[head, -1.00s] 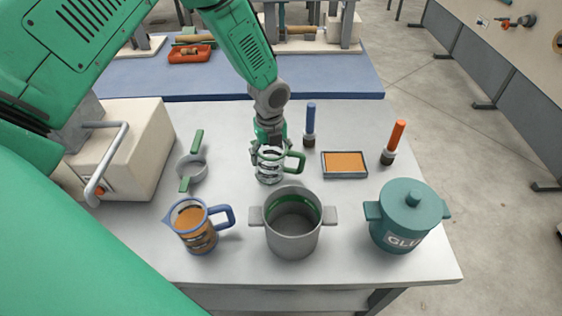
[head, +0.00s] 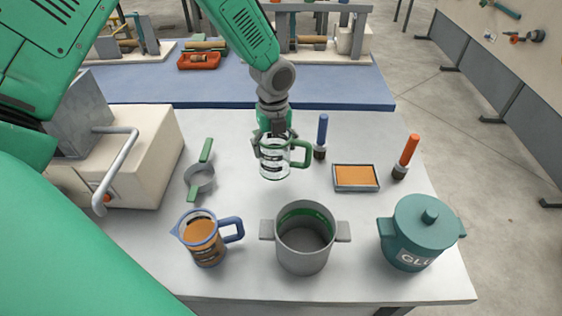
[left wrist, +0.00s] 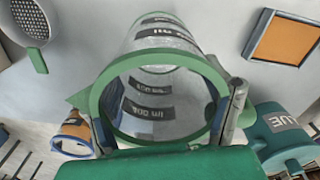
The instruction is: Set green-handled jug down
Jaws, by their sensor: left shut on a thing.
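The green-handled jug (head: 275,160) is clear, with a green rim and handle, and stands upright behind the grey pot on the white table. It looks empty in the left wrist view (left wrist: 160,55), where its open mouth faces the camera. My left gripper (head: 273,140) comes down from above and is shut on the jug, with fingers on both sides of its upper part. I cannot tell whether the jug's base touches the table. My right gripper is not in view.
The grey pot (head: 305,262) stands in front of the jug. The blue-handled jug (head: 205,243) with orange contents is front left, the teal glue pot (head: 412,240) front right. A strainer (head: 199,178), blue brush (head: 322,135), orange tray (head: 356,177) and orange brush (head: 406,155) surround it.

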